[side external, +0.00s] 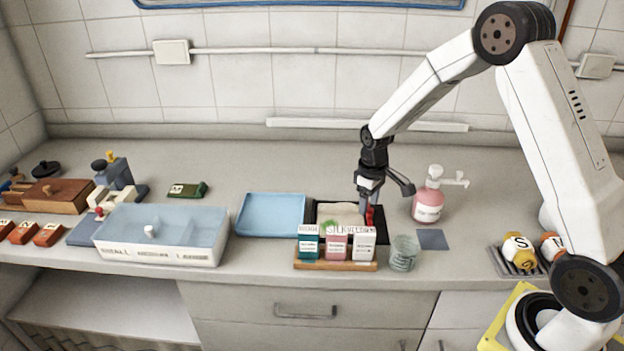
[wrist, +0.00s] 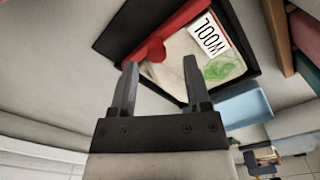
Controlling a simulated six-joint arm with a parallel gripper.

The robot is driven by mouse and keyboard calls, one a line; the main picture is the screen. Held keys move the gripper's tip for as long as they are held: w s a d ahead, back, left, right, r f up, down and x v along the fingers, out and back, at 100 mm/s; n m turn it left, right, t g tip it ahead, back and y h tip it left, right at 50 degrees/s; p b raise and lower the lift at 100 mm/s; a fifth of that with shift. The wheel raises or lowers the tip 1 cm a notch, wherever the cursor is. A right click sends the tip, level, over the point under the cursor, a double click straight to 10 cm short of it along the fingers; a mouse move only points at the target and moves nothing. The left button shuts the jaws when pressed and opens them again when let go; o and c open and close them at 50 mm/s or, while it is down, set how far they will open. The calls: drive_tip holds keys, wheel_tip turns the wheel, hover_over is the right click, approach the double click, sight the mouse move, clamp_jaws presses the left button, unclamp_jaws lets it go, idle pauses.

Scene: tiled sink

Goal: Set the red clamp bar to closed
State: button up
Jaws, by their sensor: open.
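The red clamp bar (wrist: 180,30) runs along one side of a dark frame (wrist: 238,30) in the wrist view, and a rounded red knob (wrist: 152,50) sticks out from it. In the side view only a small red part of the bar (side external: 370,216) shows, behind bottles. Pale cloth with a green patch and a white "WOOL" label (wrist: 208,36) lies inside the frame. My gripper (wrist: 160,63) is open and empty, with the red knob between or just beyond its fingertips; contact cannot be told. In the side view my gripper (side external: 370,200) points down over the frame's right end.
A glass beaker (side external: 404,253) and pink soap dispenser (side external: 428,203) stand to the right. A blue tray (side external: 271,214) lies left. The counter behind is mostly clear.

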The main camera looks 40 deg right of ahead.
drive_tip(key=shift+r, duration=3.1)
drive_tip(key=shift+a, duration=0.1)
drive_tip(key=s+a+m+t, duration=0.1)
drive_tip(key=s+a, duration=0.4)
drive_tip(key=s, duration=0.2)
drive_tip(key=s+a+t, duration=0.1)
drive_tip(key=s+a, duration=0.3)
drive_tip(key=s, duration=0.4)
drive_tip(key=shift+s+a+m+t, duration=0.25)
drive_tip(key=shift+a+m+t, duration=0.05)
drive_tip(key=shift+a+m, duration=0.1)
